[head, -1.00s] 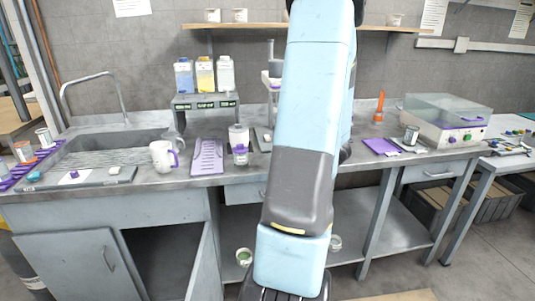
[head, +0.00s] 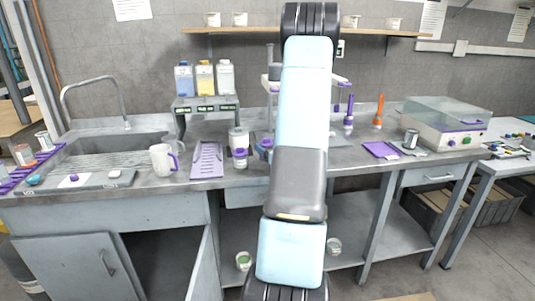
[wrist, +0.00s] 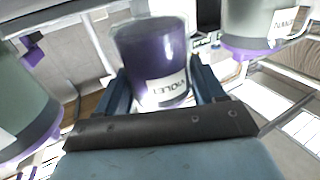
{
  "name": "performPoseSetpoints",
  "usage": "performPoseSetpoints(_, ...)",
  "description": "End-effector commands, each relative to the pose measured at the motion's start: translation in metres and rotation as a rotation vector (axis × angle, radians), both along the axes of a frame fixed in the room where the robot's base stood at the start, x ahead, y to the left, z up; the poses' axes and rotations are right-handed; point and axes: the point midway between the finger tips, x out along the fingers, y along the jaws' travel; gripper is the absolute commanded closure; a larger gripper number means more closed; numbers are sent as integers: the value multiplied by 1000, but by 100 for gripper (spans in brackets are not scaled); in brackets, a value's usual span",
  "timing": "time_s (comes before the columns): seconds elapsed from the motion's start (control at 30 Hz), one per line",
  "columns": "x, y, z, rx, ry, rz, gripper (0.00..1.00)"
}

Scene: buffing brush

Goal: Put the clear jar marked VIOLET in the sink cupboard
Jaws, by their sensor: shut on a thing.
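The clear jar marked VIOLET (wrist: 155,62) shows in the wrist view with violet contents and its label upside down. My gripper (wrist: 164,88) is shut on it, with a dark finger on either side. In the head view my own arm hides the gripper and I cannot make out the held jar. The sink cupboard (head: 160,262) is under the sink at the lower left. It stands open, with its left door (head: 80,268) and right door (head: 203,268) swung out and a dark inside.
Two other purple-trimmed clear jars flank the held one in the wrist view, one left (wrist: 22,105), one right (wrist: 262,25). On the counter stand a white mug (head: 162,160), a purple-banded jar (head: 239,145) and a bottle rack (head: 205,104). The right-hand counter holds a clear-lidded box (head: 445,122).

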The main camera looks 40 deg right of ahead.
Motion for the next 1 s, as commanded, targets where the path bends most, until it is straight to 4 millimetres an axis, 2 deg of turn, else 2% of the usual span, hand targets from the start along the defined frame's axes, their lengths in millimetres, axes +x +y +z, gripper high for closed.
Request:
performPoseSetpoints(0.03,-1,0,-9,4,2,-1,69)
performPoseSetpoints(0.17,-1,0,-21,2,1,-1,69)
performPoseSetpoints(0.6,-1,0,-26,1,1,0,69)
performPoseSetpoints(0.63,-1,0,-26,1,1,0,28)
performPoseSetpoints(0.87,-1,0,-26,1,1,0,6)
performPoseSetpoints(1.0,-1,1,-26,1,1,0,6)
